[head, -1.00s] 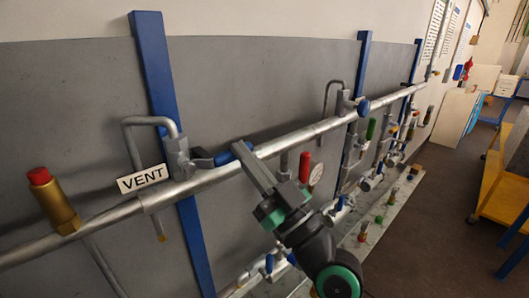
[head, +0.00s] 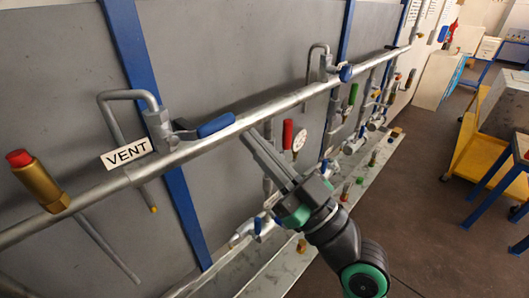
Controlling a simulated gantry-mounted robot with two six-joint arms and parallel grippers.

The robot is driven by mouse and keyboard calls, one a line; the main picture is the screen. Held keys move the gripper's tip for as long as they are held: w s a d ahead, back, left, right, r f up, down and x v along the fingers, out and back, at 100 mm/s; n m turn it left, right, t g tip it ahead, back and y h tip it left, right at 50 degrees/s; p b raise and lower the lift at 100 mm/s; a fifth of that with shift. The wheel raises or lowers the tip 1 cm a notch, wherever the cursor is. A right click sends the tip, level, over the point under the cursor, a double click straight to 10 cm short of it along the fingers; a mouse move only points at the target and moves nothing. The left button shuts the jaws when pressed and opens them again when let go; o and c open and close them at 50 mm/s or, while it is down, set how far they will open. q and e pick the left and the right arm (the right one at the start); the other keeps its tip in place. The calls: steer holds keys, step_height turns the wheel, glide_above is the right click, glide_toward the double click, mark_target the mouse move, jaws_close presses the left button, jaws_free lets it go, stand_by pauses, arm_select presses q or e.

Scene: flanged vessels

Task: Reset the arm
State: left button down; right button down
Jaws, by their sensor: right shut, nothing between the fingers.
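My right gripper (head: 252,140) is in the middle of the head view, at the end of my dark arm with green parts. Its long grey fingers are shut with nothing between them. The fingertips point up and left and appear just below the long silver pipe (head: 268,113). A blue-handled valve lever (head: 215,125) lies along the pipe, left of the fingertips and apart from them in the picture. The lever belongs to the valve beside the VENT label (head: 127,153). My left gripper is out of view.
A brass fitting with a red cap (head: 37,182) stands at the left. Behind my gripper are a red handle (head: 287,134), a gauge (head: 299,141) and lower valves. Blue posts (head: 128,48) back the pipe. A yellow trolley (head: 462,150) stands right; the floor (head: 420,220) between is clear.

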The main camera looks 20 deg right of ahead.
steer(key=shift+v, duration=0.9)
steer(key=shift+a, duration=0.1)
